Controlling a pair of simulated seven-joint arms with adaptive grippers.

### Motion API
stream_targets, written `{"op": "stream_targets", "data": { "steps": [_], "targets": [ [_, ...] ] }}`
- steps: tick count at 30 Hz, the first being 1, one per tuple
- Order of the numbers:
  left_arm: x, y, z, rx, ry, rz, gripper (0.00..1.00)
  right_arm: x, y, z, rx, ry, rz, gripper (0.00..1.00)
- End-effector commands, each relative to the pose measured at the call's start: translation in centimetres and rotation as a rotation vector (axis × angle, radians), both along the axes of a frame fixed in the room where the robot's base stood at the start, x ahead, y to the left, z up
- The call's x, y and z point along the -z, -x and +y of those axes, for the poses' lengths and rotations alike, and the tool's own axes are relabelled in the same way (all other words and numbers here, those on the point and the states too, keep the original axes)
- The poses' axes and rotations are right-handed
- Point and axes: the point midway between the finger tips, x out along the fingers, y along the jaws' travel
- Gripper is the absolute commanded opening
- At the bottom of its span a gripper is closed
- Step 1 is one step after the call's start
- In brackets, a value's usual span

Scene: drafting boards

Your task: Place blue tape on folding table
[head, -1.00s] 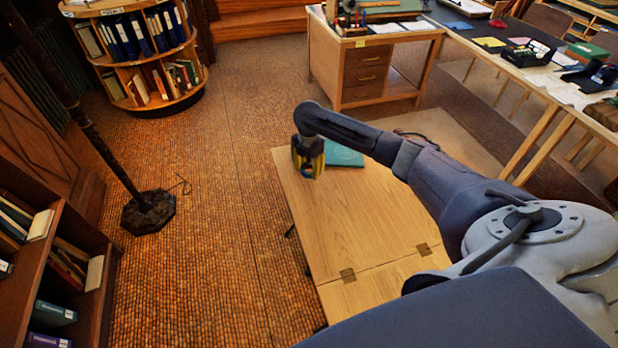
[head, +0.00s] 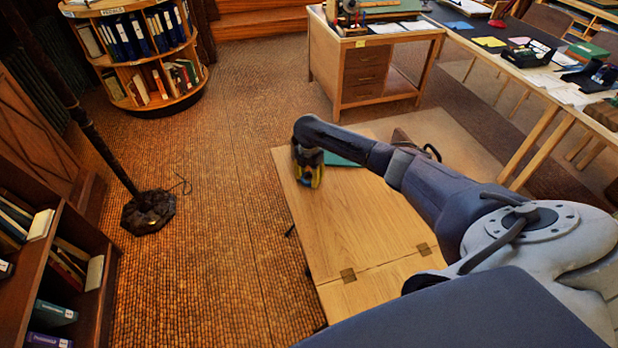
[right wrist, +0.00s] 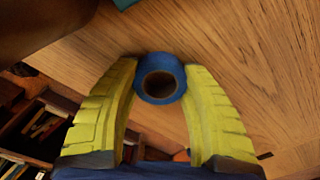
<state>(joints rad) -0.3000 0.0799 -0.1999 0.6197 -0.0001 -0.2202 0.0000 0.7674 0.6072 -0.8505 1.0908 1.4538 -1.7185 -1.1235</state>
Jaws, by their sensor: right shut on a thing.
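The blue tape (right wrist: 160,79) is a roll with a dark open centre, between the tips of my right gripper's yellow fingers (right wrist: 161,88) in the right wrist view. My right gripper (head: 309,178) is shut on it at the far left part of the wooden folding table (head: 345,225). The wood surface also shows behind the tape in the right wrist view (right wrist: 225,45). Whether the tape touches the tabletop I cannot tell. In the head view the tape is hard to make out. My left gripper is not in view.
A teal book (head: 341,159) lies on the table behind my right gripper, partly hidden by my arm. The table's middle is bare, with hinges (head: 348,275) near the fold. A desk (head: 370,70) stands behind; a bookshelf (head: 60,270) is at left.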

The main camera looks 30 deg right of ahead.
Motion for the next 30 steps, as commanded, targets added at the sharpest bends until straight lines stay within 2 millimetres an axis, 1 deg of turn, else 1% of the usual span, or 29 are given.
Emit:
{"op": "stream_targets", "data": {
  "steps": [1, 6, 14, 17, 20, 23, 30],
  "targets": [
    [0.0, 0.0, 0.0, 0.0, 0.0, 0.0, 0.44, 0.0, 0.0, 0.0, 0.0, 0.0, 0.0, 0.49],
    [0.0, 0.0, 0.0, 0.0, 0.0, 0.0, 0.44, 0.0, 0.0, 0.0, 0.0, 0.0, 0.0, 0.67],
    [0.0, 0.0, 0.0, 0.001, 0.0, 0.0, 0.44, 0.0, 0.0, 0.0, 0.0, 0.0, 0.0, 0.67],
    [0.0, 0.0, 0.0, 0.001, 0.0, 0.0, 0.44, -0.4, 0.0, 0.0, -0.001, 0.0, 0.0, 0.67],
    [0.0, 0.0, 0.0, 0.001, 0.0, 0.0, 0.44, -1.3, -0.1, -0.1, -0.001, 0.001, -0.001, 0.67],
    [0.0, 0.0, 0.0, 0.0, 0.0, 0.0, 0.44, -2.8, -0.1, -0.1, -0.002, 0.001, -0.004, 0.67],
    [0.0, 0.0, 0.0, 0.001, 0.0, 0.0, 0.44, -7.2, -0.1, 0.0, -0.003, 0.001, -0.004, 0.67]
  ]
}}
